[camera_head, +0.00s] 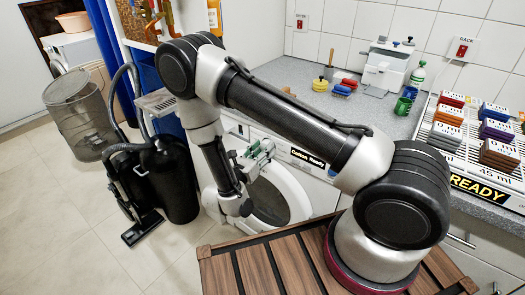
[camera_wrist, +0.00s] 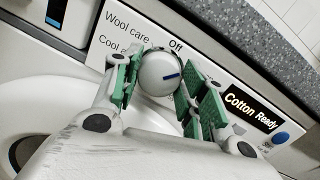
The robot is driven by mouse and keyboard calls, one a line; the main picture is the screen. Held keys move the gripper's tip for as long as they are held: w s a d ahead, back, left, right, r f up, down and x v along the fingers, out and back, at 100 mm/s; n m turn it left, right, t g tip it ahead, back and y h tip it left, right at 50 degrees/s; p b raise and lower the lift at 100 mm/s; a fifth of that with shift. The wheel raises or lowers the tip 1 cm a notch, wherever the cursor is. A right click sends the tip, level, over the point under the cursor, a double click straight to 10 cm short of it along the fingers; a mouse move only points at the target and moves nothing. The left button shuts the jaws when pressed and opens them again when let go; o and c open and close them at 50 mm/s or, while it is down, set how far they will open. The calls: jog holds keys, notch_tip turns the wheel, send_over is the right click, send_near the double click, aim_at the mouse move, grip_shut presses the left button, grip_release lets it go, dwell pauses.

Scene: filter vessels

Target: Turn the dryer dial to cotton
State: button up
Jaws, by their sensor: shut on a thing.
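The white dryer (camera_head: 293,165) stands under the grey counter, with its round door facing out. In the wrist view its round white dial (camera_wrist: 158,72) has a blue mark that points to the right. Labels reading "Off", "Wool care" and a partly hidden "Cool" sit above and left of the dial; other labels are hidden by my gripper. The dark display (camera_wrist: 250,111) reads "Cotton Ready". My gripper (camera_wrist: 164,84) has its green-padded fingers on both sides of the dial and is shut on it. In the head view my gripper (camera_head: 256,160) is at the dryer's front panel.
A blue button (camera_wrist: 282,137) sits right of the display. A black vacuum cleaner (camera_head: 175,175) and a mesh basket (camera_head: 82,115) stand left on the floor. A rack with coloured blocks (camera_head: 450,115) is on the counter. A slatted wooden surface (camera_head: 285,265) lies in front.

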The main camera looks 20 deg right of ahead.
jog(key=shift+m, duration=0.3)
jog(key=o, duration=1)
jog(key=shift+o, duration=0.2)
jog(key=shift+a, duration=0.1)
jog(key=v, duration=1.2)
